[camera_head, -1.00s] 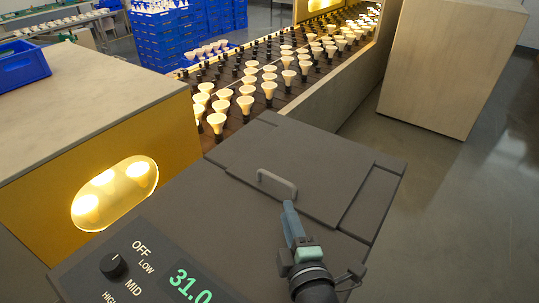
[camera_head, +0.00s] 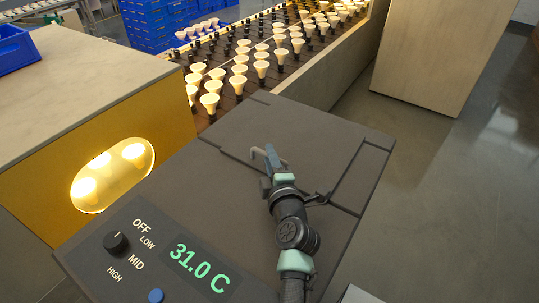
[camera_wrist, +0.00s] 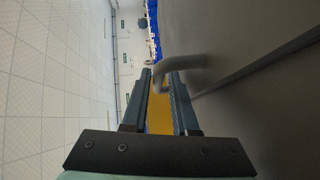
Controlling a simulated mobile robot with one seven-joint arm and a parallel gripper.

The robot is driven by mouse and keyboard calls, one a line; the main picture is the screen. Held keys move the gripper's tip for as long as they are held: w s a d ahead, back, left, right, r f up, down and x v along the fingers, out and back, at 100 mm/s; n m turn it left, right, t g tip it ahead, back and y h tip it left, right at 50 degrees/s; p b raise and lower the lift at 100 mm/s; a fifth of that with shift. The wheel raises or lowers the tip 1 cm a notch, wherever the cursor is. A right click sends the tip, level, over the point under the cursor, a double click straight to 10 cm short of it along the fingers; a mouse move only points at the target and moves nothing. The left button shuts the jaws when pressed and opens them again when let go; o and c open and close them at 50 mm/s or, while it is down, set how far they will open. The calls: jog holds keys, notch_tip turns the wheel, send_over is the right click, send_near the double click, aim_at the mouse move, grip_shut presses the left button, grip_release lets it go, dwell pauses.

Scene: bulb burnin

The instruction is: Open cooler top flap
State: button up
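The cooler's top flap (camera_head: 300,140) is a dark grey panel lying flat and closed in the cooler's top. Its grey bar handle (camera_head: 256,152) is partly hidden by my gripper (camera_head: 271,158) in the head view. In the wrist view, the handle (camera_wrist: 188,63) curves in from the right, and its end reaches between my fingertips (camera_wrist: 160,76). My fingers are apart, one on each side of that end. I cannot tell whether either finger touches the handle.
A control panel with a knob (camera_head: 116,242) and a green 31.0 C display (camera_head: 199,268) is at the front left. A conveyor of bulbs (camera_head: 240,70) runs behind the cooler. A pale box-shaped block (camera_head: 430,50) stands right of the conveyor. Open floor lies to the right.

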jog(key=shift+w+a, duration=0.1)
jog(key=shift+w, duration=0.25)
grip_shut()
jog(key=shift+f, duration=0.1)
dwell(1.2)
